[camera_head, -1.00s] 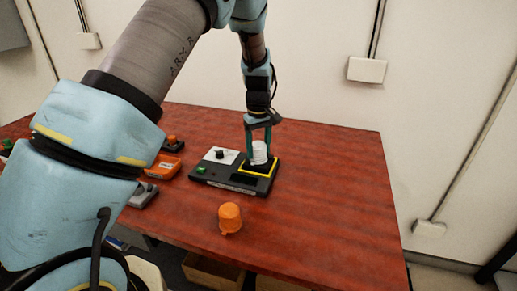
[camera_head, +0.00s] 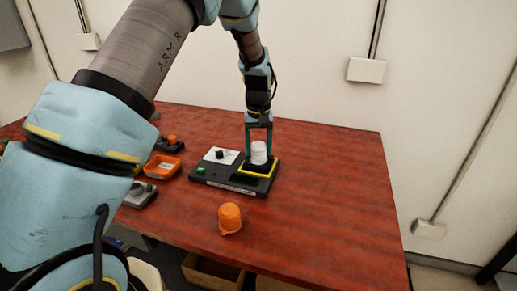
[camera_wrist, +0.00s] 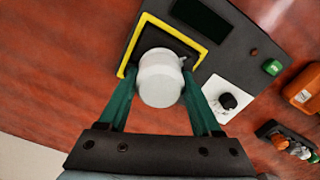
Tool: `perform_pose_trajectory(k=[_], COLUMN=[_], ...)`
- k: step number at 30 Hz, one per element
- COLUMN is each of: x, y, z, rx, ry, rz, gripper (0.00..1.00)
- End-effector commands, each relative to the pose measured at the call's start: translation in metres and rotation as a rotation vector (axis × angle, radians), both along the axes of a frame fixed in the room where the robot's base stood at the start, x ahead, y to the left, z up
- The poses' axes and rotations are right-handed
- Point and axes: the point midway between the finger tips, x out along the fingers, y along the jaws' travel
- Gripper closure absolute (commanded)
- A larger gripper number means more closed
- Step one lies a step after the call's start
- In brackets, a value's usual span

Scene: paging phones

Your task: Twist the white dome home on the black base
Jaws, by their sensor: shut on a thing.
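The white dome (camera_head: 259,152) stands upright on the black base (camera_head: 225,182), inside the yellow-edged square at the base's right end. In the wrist view the dome (camera_wrist: 160,78) sits between the two green fingers of my gripper (camera_wrist: 158,92). My gripper (camera_head: 258,150) is shut on the dome from behind in the head view. The black base (camera_wrist: 228,50) also shows in the wrist view. The dome hides the seat under it, so I cannot tell how far it is turned.
An orange dome (camera_head: 230,218) stands on the red table (camera_head: 330,190) in front of the base. The base carries a white plate with a black knob (camera_head: 220,155) and a green button (camera_head: 201,170). Orange (camera_head: 163,167) and grey (camera_head: 140,194) devices lie at the left. The table's right side is clear.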

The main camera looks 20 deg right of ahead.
Motion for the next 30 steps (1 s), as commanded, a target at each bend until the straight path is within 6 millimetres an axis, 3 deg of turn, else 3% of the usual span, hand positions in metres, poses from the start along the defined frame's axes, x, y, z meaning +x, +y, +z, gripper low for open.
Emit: perform_pose_trajectory(k=[6, 14, 22, 23, 26, 27, 30], x=[0.0003, 0.0, 0.0002, 0.0001, 0.0, 0.0, 0.0], y=[0.0001, -0.0001, 0.0002, 0.0001, 0.0, -0.0001, -0.0001], z=[0.0, 0.0001, 0.0001, 0.0001, 0.0, 0.0, -0.0001], rx=[-0.001, 0.0, 0.0, 0.0, 0.0, 0.0, 0.0], ry=[0.0, 0.0, 0.0, 0.0, 0.0, 0.0, 0.0], rz=[-0.182, -0.209, -0.404, -0.407, -0.406, -0.406, -0.405], gripper=[0.77, 0.77, 0.76, 0.83, 0.84, 0.33, 0.22])
